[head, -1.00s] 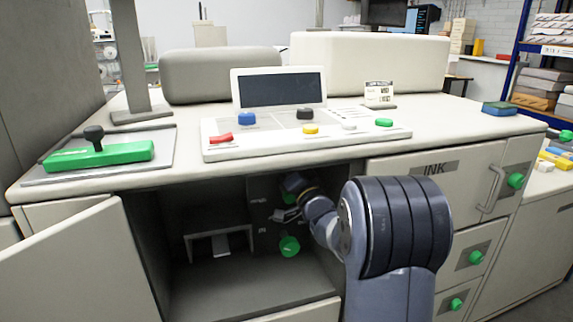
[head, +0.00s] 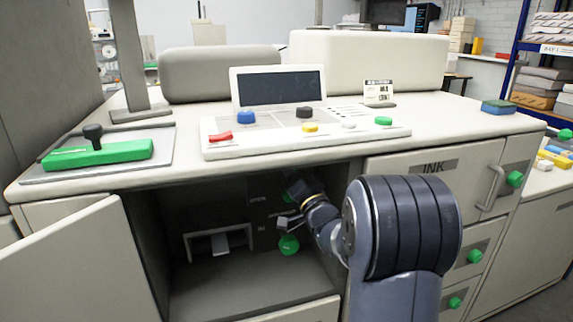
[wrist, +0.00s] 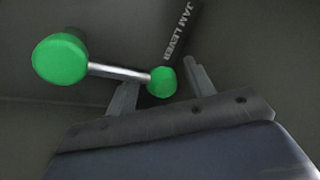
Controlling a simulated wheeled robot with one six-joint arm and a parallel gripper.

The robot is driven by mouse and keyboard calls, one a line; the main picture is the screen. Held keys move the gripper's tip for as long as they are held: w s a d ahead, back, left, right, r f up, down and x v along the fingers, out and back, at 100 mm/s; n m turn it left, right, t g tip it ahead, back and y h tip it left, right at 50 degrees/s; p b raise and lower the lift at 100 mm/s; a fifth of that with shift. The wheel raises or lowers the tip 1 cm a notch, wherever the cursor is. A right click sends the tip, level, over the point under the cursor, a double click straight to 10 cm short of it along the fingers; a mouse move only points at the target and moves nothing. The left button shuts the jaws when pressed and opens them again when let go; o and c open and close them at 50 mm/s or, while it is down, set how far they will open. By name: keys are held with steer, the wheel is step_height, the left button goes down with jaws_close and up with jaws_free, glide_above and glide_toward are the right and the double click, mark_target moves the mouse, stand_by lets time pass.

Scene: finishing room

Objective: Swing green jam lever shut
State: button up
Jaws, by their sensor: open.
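The jam lever shows in the wrist view as a large green knob (wrist: 60,58) on a metal rod, with a smaller green end (wrist: 162,82) beside the JAM LEVER lettering. My gripper (wrist: 161,86) is open there; the smaller green end appears between its fingers, and the large knob is outside them to the left. I cannot tell whether a finger touches the lever. In the head view my gripper (head: 283,224) is inside the open cabinet bay, close above a green knob (head: 288,245). Another green part (head: 287,197) is partly hidden by my wrist.
The cabinet door (head: 75,260) stands open at the left. A pale bracket (head: 218,242) is at the back of the bay. The countertop above carries a button panel (head: 300,138) and a green-handled plate (head: 100,155). The INK drawer (head: 430,185) is right of the bay.

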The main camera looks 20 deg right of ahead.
steer(key=v, duration=0.8)
steer(key=shift+s, duration=0.25)
steer(key=shift+f, duration=0.1)
steer(key=x, duration=1)
steer(key=shift+w, duration=0.4)
steer(key=shift+a+r, duration=0.1)
steer(key=shift+r, duration=0.15)
steer(key=shift+n, duration=0.3)
steer(key=shift+f, duration=0.1)
